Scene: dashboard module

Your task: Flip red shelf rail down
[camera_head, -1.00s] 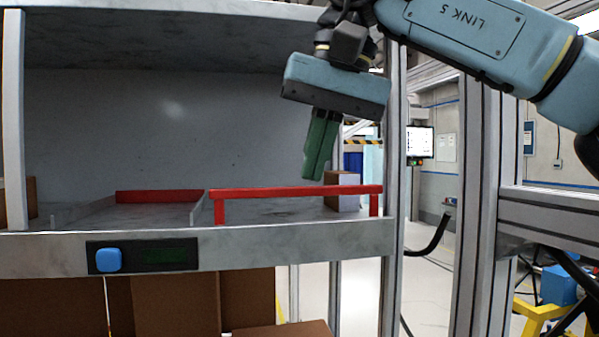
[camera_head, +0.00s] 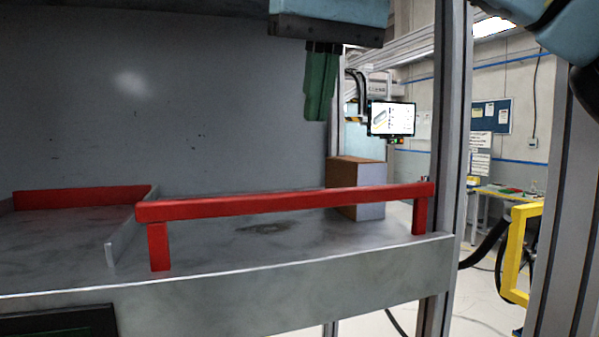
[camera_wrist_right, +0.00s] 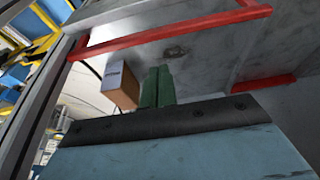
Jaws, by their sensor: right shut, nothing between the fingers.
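The red shelf rail (camera_head: 285,203) stands upright along the front edge of the shelf (camera_head: 255,240), on a short red post at each end. It also shows in the right wrist view (camera_wrist_right: 165,36). My right gripper (camera_head: 320,118) is above and behind the rail, inside the shelf bay, with its green fingers pointing down. The fingers are shut and empty, and apart from the rail. They also show in the right wrist view (camera_wrist_right: 166,68). My left gripper is not in view.
A cardboard box (camera_head: 357,188) stands on the shelf behind the rail's right end. Another red rail (camera_head: 80,197) lies at the back left, past a low metal divider (camera_head: 125,240). A metal upright (camera_head: 452,130) bounds the bay at right.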

